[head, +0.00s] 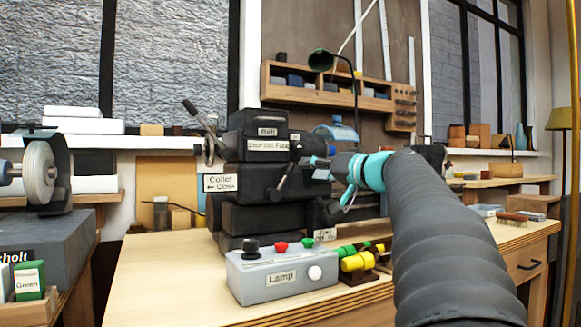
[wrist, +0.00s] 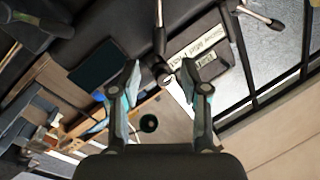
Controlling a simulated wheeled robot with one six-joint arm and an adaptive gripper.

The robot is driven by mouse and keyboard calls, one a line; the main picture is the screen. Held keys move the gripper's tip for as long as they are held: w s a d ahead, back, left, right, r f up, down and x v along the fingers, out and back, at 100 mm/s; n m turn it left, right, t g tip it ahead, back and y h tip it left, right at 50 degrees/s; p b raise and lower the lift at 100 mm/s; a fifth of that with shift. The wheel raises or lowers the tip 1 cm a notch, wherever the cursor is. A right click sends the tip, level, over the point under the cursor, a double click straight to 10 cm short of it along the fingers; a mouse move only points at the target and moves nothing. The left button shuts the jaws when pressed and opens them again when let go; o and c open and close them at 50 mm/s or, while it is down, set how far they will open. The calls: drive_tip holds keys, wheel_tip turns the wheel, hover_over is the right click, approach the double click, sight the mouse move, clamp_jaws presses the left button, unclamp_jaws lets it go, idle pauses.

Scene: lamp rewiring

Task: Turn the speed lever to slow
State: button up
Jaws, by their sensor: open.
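The dark lathe headstock (head: 268,180) stands on the bench, with a white speed label (head: 268,145) on its front. The same label (wrist: 194,50) shows turned around in the wrist view; its lettering is small, but seems to read Slow, Mid, Fast. Beside it is a lever with a round hub (wrist: 166,78) and a thin rod running to the top edge; I take it for the speed lever.
A green lamp (head: 321,61) rises behind. The bench front left is clear.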

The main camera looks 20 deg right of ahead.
sight(292, 168)
drive_tip(key=p+x, duration=0.1)
drive_tip(key=x, duration=0.7)
drive_tip(key=shift+w+a+p, duration=0.1)
drive_tip(key=shift+p, duration=0.25)
clamp_jaws()
